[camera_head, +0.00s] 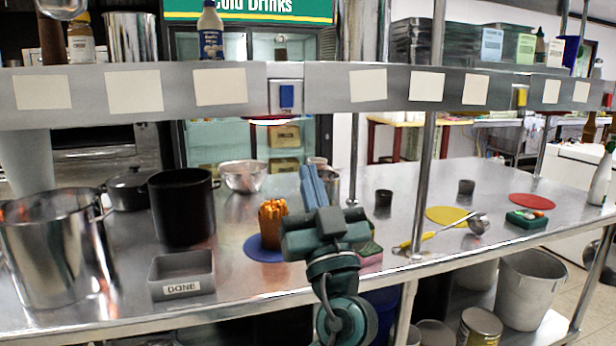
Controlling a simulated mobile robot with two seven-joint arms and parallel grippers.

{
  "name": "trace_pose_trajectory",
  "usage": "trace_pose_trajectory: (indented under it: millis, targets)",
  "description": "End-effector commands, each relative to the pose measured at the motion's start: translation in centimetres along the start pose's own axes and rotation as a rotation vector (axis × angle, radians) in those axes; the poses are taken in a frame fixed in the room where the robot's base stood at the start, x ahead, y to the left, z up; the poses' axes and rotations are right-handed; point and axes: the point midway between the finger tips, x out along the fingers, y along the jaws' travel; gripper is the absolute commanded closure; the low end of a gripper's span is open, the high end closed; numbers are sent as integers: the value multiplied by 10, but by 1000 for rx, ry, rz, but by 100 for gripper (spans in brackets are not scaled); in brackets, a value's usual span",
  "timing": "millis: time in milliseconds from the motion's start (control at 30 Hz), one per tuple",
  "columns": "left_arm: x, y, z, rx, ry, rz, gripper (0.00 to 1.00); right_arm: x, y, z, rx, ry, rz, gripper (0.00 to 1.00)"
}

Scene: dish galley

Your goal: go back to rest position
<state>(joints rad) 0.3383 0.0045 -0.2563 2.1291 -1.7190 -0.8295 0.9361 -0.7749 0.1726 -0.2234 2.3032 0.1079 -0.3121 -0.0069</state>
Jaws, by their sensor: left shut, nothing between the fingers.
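My left gripper (310,170) shows at the centre of the head view, above the front part of the steel counter (350,215). Its two blue fingers are together with nothing between them, and they point away over the counter. My dark green wrist hides part of the counter's front edge. My right gripper does not show.
An orange holder (272,222) on a blue disc (256,249) stands just left of my gripper. A pink and green sponge (370,253) lies close on its right. A grey "DONE" bin (181,270), black pot (182,205) and steel pot (50,250) stand left. A ladle (440,233) lies right, beside a post (428,150).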

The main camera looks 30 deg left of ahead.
Motion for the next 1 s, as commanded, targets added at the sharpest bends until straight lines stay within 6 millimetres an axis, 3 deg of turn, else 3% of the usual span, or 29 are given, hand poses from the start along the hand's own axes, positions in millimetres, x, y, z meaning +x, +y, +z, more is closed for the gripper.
trace_pose_trajectory:
  millis: [467,567,633,767,900,1000]
  targets:
    - [0,0,0,0,-2,2,100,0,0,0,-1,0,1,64]
    - [-7,5,12,9,-34,42,100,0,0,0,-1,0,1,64]
    - [-20,14,34,24,-93,117,100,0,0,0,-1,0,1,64]
    - [-74,33,95,55,-269,353,100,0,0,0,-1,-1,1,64]
    - [-161,42,152,45,-479,643,100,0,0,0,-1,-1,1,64]
    - [-227,37,176,0,-615,822,100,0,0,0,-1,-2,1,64]
